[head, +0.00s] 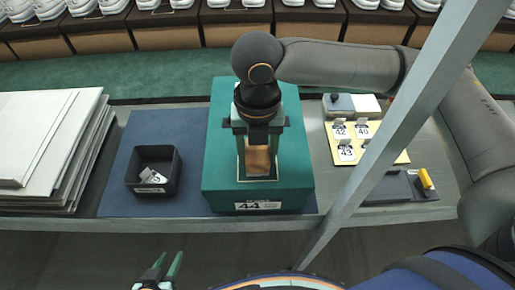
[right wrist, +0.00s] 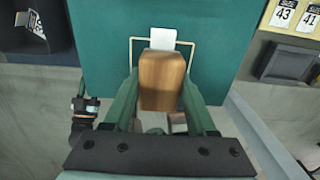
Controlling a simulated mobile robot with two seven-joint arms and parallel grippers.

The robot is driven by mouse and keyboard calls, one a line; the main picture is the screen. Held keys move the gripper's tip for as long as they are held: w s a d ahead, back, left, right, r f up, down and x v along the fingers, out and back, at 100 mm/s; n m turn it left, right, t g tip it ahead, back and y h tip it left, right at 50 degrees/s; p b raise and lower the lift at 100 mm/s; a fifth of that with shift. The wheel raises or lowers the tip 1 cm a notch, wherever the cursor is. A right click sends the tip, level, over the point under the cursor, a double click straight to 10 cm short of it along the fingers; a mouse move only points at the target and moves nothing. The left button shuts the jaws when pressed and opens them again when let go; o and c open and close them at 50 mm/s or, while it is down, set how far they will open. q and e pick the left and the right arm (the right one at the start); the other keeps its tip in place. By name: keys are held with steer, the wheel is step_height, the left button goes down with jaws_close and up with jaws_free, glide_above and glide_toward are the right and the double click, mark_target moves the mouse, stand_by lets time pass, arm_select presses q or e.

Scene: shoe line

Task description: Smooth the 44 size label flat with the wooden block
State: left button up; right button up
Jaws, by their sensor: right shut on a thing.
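The green box (head: 220,150) stands on the blue mat, with a white label reading 44 (head: 258,206) low on its near side. My right gripper (head: 258,150) points down over the lid, shut on the wooden block (head: 258,161). The block (right wrist: 162,82) shows between the fingers in the right wrist view, over a pale outlined rectangle on the lid. A white piece (right wrist: 162,37) lies just beyond the block, partly hidden by it; no number is readable. I cannot tell whether the block touches the lid. My left gripper (head: 168,268) is open and empty in front of the table.
A black bin (head: 153,187) holding labels stands left of the box on the blue mat (head: 115,180). A stack of pale boards (head: 40,140) is at far left. A yellow board (head: 375,154) with numbered labels lies right, behind a slanting grey post (head: 380,150).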

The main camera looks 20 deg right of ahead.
mark_target(258, 182)
steer(key=shift+f, duration=0.1)
steer(key=shift+s+a+p, duration=0.2)
steer(key=shift+s+p, duration=0.5)
steer(key=shift+s, duration=0.05)
steer(key=shift+s+a+p, duration=0.2)
steer(key=shift+s+p, duration=0.15)
steer(key=shift+s, duration=0.25)
steer(key=shift+s+a+p, duration=0.15)
steer(key=shift+s+p, duration=0.2)
steer(key=shift+s, duration=0.2)
steer(key=shift+p, duration=0.45)
steer(key=shift+w+d+f+p, duration=0.1)
steer(key=shift+w+d+p, duration=0.15)
steer(key=shift+w, duration=0.4)
steer(key=shift+w+d+r+p, duration=0.15)
steer(key=shift+w+p, duration=0.1)
steer(key=shift+w, duration=0.35)
steer(key=shift+w+d+f+p, duration=0.15)
steer(key=shift+w+d+p, duration=0.1)
steer(key=shift+w, duration=0.4)
